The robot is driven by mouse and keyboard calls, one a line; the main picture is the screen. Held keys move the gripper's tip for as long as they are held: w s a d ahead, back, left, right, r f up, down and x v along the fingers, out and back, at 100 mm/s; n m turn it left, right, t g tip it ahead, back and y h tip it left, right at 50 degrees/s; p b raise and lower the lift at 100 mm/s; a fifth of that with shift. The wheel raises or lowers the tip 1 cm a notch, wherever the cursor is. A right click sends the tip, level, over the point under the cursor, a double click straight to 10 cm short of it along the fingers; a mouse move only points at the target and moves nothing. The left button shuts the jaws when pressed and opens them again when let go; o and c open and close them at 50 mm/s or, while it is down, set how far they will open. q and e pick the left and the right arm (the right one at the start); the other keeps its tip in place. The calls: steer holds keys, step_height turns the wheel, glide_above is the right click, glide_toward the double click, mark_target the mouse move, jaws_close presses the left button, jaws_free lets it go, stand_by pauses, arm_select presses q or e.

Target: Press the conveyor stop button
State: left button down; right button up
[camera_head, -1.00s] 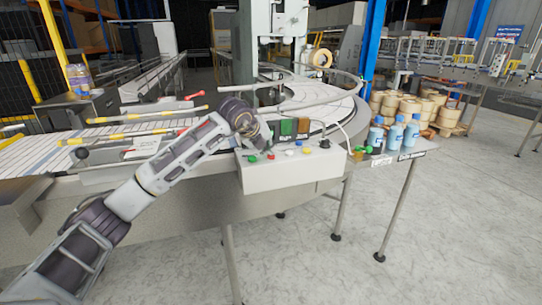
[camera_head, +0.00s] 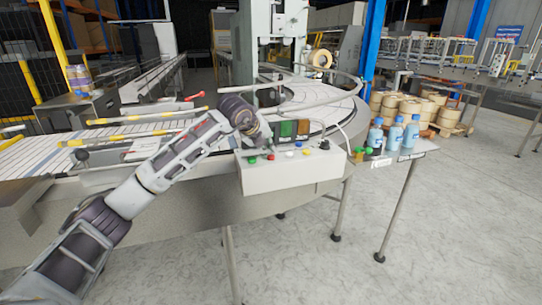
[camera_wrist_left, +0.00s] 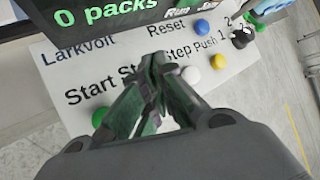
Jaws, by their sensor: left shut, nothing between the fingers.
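The control box (camera_head: 290,173) stands at the edge of the conveyor table, with a row of buttons on its sloping top. The red button (camera_head: 271,156) lies between the green button (camera_head: 251,159) and the white button (camera_head: 289,153). My left gripper (camera_wrist_left: 158,64) is shut and empty over the panel, its fingers covering part of the "Stop" label. In the left wrist view the green button (camera_wrist_left: 99,117) is left of the fingers and the white button (camera_wrist_left: 190,75) right of them. The red button is hidden there. I cannot tell whether the fingertips touch anything. My right gripper is out of view.
A yellow button (camera_wrist_left: 218,61), a blue button (camera_wrist_left: 202,27) and a black knob (camera_wrist_left: 240,38) sit farther right on the panel. A display (camera_head: 289,129) rises behind the buttons. Blue bottles (camera_head: 395,132) stand on a side shelf to the right. The floor in front is clear.

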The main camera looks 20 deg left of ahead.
arm_select(q)
steer(key=shift+r, duration=0.4)
steer(key=shift+r+p, duration=0.45)
steer(key=shift+r, duration=0.25)
steer(key=shift+r+p, duration=0.35)
steer(key=shift+r, duration=0.9)
steer(key=shift+r+p, duration=0.4)
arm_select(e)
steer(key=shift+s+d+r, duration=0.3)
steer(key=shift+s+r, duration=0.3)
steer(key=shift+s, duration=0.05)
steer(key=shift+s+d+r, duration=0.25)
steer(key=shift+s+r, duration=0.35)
